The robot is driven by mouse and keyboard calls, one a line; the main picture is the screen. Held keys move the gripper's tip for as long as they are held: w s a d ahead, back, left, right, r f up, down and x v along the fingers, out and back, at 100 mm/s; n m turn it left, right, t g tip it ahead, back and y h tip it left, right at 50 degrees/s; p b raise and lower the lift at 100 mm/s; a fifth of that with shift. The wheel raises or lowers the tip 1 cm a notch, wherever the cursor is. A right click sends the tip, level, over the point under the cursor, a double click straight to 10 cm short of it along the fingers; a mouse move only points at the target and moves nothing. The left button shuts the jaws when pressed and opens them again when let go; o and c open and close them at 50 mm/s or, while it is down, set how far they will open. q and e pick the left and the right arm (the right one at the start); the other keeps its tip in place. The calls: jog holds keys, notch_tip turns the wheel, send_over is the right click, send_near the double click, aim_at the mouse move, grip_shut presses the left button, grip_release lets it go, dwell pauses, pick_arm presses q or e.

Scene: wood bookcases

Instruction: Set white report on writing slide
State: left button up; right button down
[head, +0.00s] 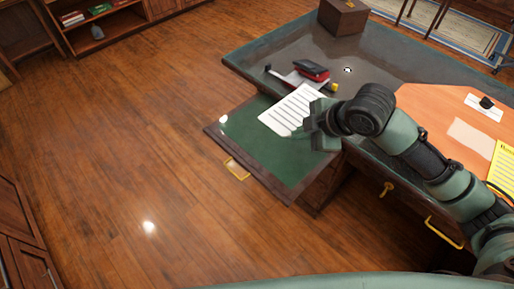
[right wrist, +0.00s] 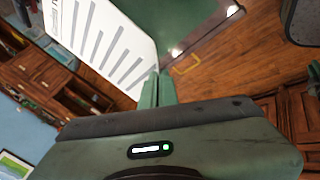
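The white report (head: 291,111), a sheet with dark printed lines, is over the inner part of the green-topped writing slide (head: 245,131), which is pulled out from the desk. My right gripper (head: 316,128) is at the report's right edge. In the right wrist view the report (right wrist: 105,42) runs up and left from the fingers (right wrist: 157,90), which are close together on its edge. Whether the report touches the slide is hard to tell. The slide (right wrist: 180,18) also shows behind it. My left gripper is out of view.
A red and black stapler (head: 312,69) and a grey item lie on the desk (head: 375,68) beyond the slide. A wooden box (head: 342,17) stands at the back. An orange desk pad (head: 435,108) holds papers at the right. The floor left of the slide is clear.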

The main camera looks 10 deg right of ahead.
notch_tip(320, 180, down, 20)
jog(key=shift+f, duration=0.1)
dwell(0.4)
jog(key=shift+f, duration=0.1)
jog(key=c, duration=2)
grip_release()
jog(key=v, duration=1.2)
